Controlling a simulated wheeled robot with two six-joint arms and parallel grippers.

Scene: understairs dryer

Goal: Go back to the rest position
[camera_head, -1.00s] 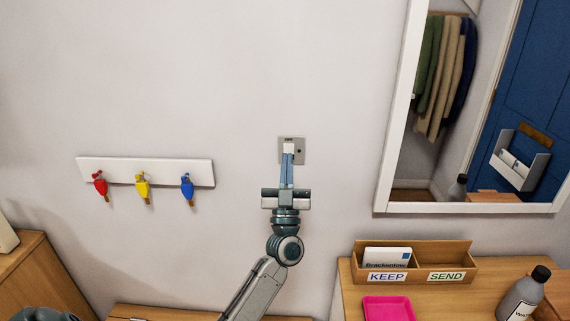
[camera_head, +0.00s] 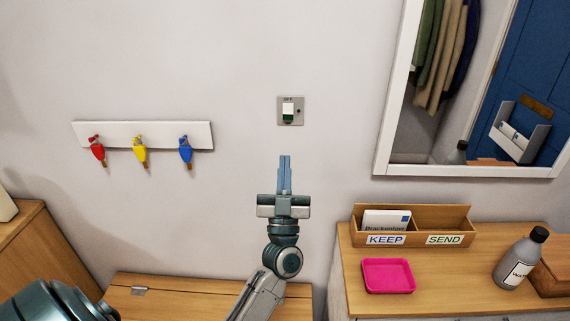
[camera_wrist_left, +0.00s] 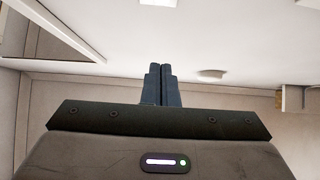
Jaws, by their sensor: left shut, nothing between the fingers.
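My left gripper (camera_head: 284,162) is in the middle of the head view, a little below the wall switch and apart from it. Its two blue-grey fingers are together with nothing between them. They also show together in the left wrist view (camera_wrist_left: 161,75). A rounded dark grey-green part of my body shows at the lower left; no other gripper's fingers are visible.
A white rail (camera_head: 160,131) holds red, yellow and blue keys. A mirror (camera_head: 470,172) hangs at the right. Below it, a wooden cabinet (camera_head: 440,285) bears a KEEP/SEND letter holder (camera_head: 447,214), a pink tray (camera_head: 388,277) and a grey bottle (camera_head: 521,258). A wooden surface (camera_head: 170,300) lies below the gripper.

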